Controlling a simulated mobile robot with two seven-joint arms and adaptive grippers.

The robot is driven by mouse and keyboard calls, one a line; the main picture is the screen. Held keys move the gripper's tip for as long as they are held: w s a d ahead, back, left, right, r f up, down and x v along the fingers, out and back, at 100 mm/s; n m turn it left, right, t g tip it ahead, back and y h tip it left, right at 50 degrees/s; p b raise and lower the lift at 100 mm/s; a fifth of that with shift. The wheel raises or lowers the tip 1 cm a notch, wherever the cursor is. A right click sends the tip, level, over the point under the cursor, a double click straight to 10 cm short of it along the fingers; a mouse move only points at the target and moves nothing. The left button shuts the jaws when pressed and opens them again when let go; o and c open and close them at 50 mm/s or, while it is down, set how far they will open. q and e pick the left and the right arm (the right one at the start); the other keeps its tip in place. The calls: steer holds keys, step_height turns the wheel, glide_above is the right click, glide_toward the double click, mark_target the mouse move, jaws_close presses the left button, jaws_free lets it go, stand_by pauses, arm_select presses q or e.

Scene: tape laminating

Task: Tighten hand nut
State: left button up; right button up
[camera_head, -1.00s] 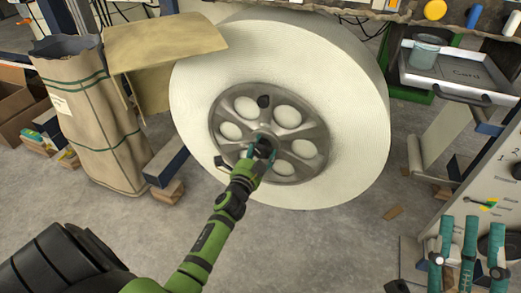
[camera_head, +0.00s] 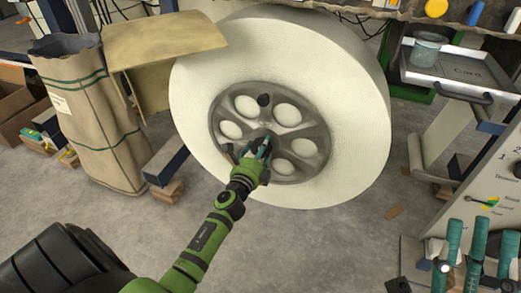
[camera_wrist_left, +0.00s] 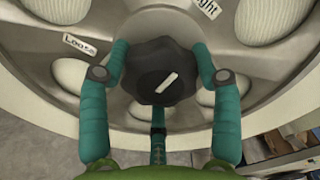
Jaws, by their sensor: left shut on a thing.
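The hand nut (camera_wrist_left: 155,62) is a black lobed knob with a white line on top, at the centre of the grey spoked hub (camera_head: 316,140). In the left wrist view the teal fingers of my left gripper (camera_wrist_left: 160,50) close around the nut from both sides. In the head view my left gripper (camera_head: 256,150) is at the hub centre and mostly hides the nut. Labels "Loose" (camera_wrist_left: 80,45) and "...ght" (camera_wrist_left: 208,8), partly cut off, are on the hub. My right gripper (camera_head: 478,222) is at the lower right, its teal fingers spread and empty.
The hub sits in a large white roll (camera_head: 355,130). A paper sack (camera_head: 90,110) stands left, and a tray (camera_head: 460,72) and a marked panel (camera_head: 490,165) are on the right. Open floor lies in front.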

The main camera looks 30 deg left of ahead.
arm_select(q)
steer(key=shift+a+r, duration=0.15)
steer(key=shift+a, duration=0.2)
steer(key=o, duration=1.1)
steer(key=shift+o, duration=0.2)
steer(key=shift+d, duration=0.1)
steer(key=shift+s+d, duration=0.1)
steer(key=shift+s+d, duration=0.1)
steer(key=shift+s, duration=0.2)
steer(key=v, duration=1.1)
